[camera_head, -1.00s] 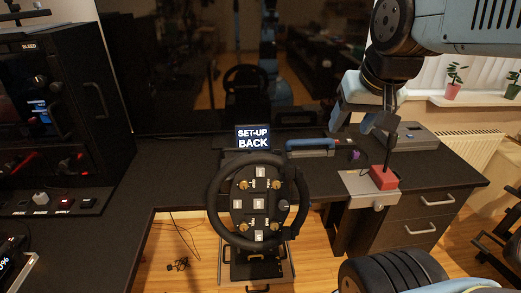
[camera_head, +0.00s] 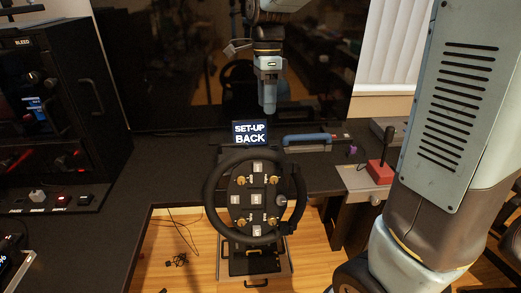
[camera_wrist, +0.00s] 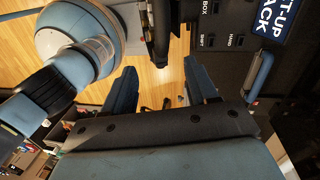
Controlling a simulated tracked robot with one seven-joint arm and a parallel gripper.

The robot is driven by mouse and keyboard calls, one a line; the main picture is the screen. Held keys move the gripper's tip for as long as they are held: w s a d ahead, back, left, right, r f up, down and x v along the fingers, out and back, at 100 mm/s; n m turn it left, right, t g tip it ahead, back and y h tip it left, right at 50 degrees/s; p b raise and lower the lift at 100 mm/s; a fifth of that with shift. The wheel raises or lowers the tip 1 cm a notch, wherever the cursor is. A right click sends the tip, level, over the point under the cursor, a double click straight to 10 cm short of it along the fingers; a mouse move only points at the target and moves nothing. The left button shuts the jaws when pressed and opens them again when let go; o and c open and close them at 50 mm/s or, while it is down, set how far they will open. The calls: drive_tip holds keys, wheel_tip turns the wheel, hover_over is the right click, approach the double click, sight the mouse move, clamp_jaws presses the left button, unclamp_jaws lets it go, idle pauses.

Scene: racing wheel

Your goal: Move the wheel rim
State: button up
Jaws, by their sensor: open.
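The wheel rim (camera_head: 211,206) is a black round ring on the steering wheel, in the lower middle of the head view. Its hub (camera_head: 257,201) carries several light and yellow buttons. My gripper (camera_head: 268,112) points down above and beyond the rim, just over the "SET-UP BACK" display (camera_head: 250,133) in that view. It is apart from the rim and empty. In the wrist view, its two blue fingers (camera_wrist: 160,68) stand apart with wooden floor seen between them. I cannot make out the rim clearly there.
A blue-handled item (camera_head: 305,140) lies on the dark desk right of the display. A red shifter base (camera_head: 380,172) with a black lever stands further right. A black cabinet (camera_head: 60,110) stands at left. My arm covers much of the right side.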

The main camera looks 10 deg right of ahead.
drive_tip(key=shift+m, duration=0.6)
drive_tip(key=f, duration=0.4)
drive_tip(key=s+a+f, duration=0.1)
drive_tip(key=f, duration=0.9)
drive_tip(key=shift+s+a+f, duration=0.25)
